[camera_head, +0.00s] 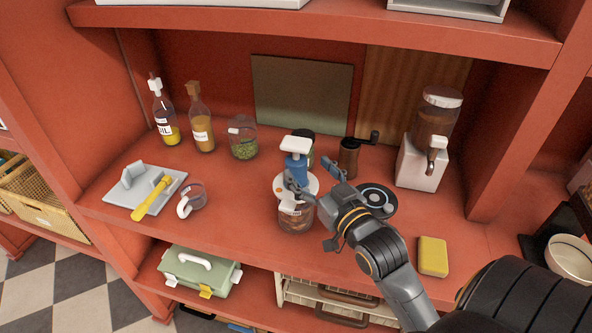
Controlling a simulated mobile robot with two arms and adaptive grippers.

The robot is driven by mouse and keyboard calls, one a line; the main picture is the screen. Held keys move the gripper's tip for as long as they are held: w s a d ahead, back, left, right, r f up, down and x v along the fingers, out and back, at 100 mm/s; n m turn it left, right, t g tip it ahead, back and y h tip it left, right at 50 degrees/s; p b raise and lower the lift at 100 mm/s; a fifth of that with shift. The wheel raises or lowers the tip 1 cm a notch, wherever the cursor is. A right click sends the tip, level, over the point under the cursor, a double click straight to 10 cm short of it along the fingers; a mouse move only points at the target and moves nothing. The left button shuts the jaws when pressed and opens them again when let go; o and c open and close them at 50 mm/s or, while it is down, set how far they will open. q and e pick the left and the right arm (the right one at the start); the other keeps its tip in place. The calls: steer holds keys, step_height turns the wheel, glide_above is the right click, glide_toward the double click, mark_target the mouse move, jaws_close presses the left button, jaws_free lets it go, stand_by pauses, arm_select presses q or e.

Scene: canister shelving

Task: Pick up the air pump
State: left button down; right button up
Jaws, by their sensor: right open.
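The air pump (296,167) has a blue body and a white T-shaped handle. It stands upright on the red shelf counter or on something there, at or just behind a glass canister (295,218) with brown contents; I cannot tell which it rests on. My right gripper (313,178) is open, just right of the pump's lower part. One finger reaches in front of the pump's base and the other is to its right. The fingers hide part of the base, and I cannot tell whether they touch it. My left gripper is not in view.
Behind the pump are a dark jar (304,140) and a grinder (348,158). A round dark scale (377,198) lies right of it, near a dispenser (421,165). A yellow sponge (433,256) is at front right.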

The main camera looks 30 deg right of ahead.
mark_target(297, 159)
steer(key=shift+w+r+p, duration=0.1)
steer(key=shift+w+p, duration=0.25)
steer(key=shift+w, duration=0.25)
steer(key=w+p, duration=0.1)
steer(key=w, duration=0.2)
steer(key=shift+w+p, duration=0.3)
steer(key=shift+w+f, duration=0.25)
steer(key=shift+w, duration=0.15)
steer(key=shift+s, duration=0.1)
steer(key=shift+c, duration=0.5)
steer(key=c, duration=0.3)
steer(key=shift+r, duration=0.1)
jaws_close()
